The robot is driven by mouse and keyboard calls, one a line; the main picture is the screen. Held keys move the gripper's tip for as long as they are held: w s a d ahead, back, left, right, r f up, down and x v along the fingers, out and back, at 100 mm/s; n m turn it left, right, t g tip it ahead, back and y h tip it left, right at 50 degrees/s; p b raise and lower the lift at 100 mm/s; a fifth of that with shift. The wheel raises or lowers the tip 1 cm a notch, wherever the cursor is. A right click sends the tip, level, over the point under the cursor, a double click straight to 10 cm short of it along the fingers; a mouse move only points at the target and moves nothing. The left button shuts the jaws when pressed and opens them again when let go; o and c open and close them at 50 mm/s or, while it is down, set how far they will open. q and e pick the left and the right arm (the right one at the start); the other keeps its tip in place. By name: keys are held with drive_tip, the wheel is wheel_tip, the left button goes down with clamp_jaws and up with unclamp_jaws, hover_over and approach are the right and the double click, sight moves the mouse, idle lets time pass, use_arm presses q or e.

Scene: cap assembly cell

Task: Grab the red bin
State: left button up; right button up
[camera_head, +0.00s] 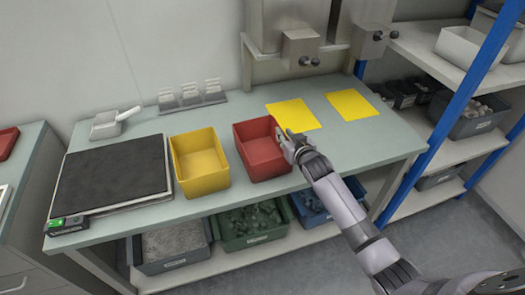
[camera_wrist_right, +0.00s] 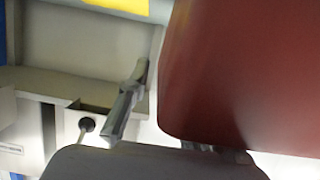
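The red bin (camera_head: 262,150) stands empty on the grey-green bench, right of the yellow bin. My right gripper (camera_head: 287,140) is at the bin's right wall, by its upper rim. In the right wrist view the red bin (camera_wrist_right: 245,70) fills the right side, very close. One finger (camera_wrist_right: 128,103) shows there, apart from the red surface with a gap. The other finger is mostly hidden behind the bin, so the fingers look spread. I cannot tell whether either touches the wall. My left gripper is not in view.
A yellow bin (camera_head: 200,162) stands close on the left, beside a scale with a dark plate (camera_head: 112,175). Two yellow mats (camera_head: 352,104) lie behind and right. Bins of parts (camera_head: 248,224) fill the shelf below. A blue-posted rack (camera_head: 470,85) stands at right.

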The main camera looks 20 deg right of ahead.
clamp_jaws()
idle(0.7)
